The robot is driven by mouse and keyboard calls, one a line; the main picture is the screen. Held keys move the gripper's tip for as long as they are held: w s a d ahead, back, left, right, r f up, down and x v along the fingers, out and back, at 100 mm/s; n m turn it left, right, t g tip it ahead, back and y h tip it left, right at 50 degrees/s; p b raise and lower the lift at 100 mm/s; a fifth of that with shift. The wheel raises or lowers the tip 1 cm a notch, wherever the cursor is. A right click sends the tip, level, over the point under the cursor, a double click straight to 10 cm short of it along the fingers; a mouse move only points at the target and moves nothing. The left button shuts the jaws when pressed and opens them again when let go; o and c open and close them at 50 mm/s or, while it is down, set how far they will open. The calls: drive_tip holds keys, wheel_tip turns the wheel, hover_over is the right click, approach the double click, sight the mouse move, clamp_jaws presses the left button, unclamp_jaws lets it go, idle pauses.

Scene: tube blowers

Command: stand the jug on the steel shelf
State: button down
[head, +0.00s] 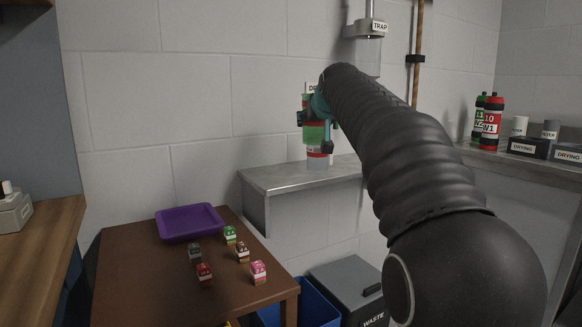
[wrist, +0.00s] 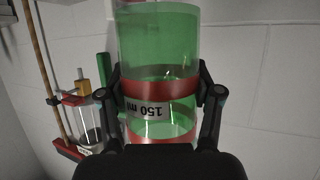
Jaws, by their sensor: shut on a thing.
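The jug (head: 314,133) is a clear cylinder with green contents and red bands. In the wrist view the jug (wrist: 158,40) fills the middle, with a "150 ml" label that reads upside down there. My gripper (head: 315,131) is shut on it, one finger on each side; both fingers of my gripper (wrist: 162,88) show in the wrist view. The jug looks upright in the head view. The steel shelf (head: 280,179) is on the back wall, and the jug's lower end overlaps its top. I cannot tell whether they touch. My arm hides the shelf's right part.
A brown table (head: 140,262) with a purple tray (head: 190,222) and several small coloured blocks stands lower left. A grey waste bin (head: 345,283) is below the shelf. Red and green bottles (head: 490,123) stand on the right counter. A trap fitting (head: 371,28) hangs above.

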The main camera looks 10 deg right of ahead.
drive_tip(key=w+a+f, duration=0.2)
drive_tip(key=a, duration=0.1)
drive_tip(key=w+a+f, duration=0.2)
drive_tip(key=a, duration=0.1)
drive_tip(key=w+a+f, duration=0.2)
drive_tip(key=a+f, duration=0.1)
drive_tip(key=shift+w+a+b, duration=0.3)
drive_tip(key=shift+a, duration=0.1)
drive_tip(key=shift+f+b, duration=0.35)
drive_tip(key=shift+f, duration=1.6)
drive_tip(key=shift+f, duration=0.2)
drive_tip(key=shift+c, duration=1)
unclamp_jaws()
drive_tip(key=shift+r, duration=0.1)
drive_tip(key=shift+r, duration=0.15)
drive_tip(key=b+v, duration=0.1)
drive_tip(key=v, duration=1.1)
